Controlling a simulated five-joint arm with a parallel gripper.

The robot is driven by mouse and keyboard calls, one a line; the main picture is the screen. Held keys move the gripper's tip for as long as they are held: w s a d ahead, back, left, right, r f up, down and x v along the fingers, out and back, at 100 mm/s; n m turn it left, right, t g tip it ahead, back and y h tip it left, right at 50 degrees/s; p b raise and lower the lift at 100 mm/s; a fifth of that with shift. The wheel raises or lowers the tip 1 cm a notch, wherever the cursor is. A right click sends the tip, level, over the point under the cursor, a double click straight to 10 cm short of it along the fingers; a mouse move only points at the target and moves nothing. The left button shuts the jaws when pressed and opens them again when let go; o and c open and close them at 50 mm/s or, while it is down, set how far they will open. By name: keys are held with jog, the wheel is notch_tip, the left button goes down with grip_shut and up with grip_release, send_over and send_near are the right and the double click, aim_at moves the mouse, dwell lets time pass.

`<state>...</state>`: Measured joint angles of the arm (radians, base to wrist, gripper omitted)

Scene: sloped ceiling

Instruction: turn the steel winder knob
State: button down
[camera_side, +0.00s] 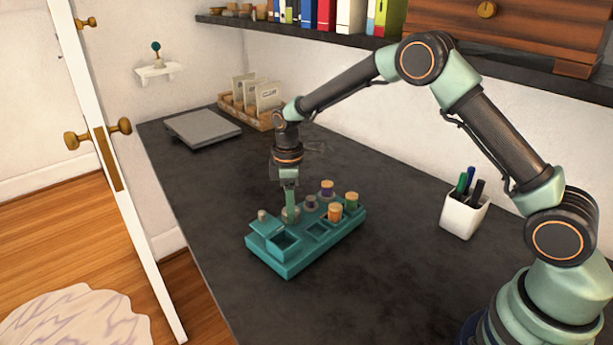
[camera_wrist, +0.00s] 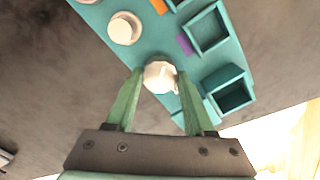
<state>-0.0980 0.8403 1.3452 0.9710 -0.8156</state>
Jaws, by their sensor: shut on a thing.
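The teal sewing box (camera_side: 290,268) sits on the dark desktop, and part of it shows in the wrist view (camera_wrist: 150,52). The steel winder knob (camera_wrist: 160,77), pale and faceted, is on the box between my fingertips. In the side view the knob (camera_side: 296,214) is partly hidden behind a green finger. My gripper (camera_side: 290,212) points down at the box and is shut on the knob; its two fingers flank the knob in the wrist view (camera_wrist: 160,74). The knob's rotation angle cannot be told.
Spools with orange (camera_side: 335,213), green (camera_side: 351,201) and purple (camera_side: 326,188) thread stand close right of my gripper. An open compartment (camera_side: 286,243) is in front. A pen cup (camera_side: 464,214) stands right, a grey flat device (camera_side: 203,128) back left. The desk's front is clear.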

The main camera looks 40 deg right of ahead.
jog(key=shift+d, duration=0.15)
jog(key=shift+c, duration=1.3)
grip_release()
jog(key=shift+r, duration=0.1)
jog(key=shift+r, duration=0.3)
notch_tip(320, 180, up, 11)
jog(key=shift+r, duration=0.15)
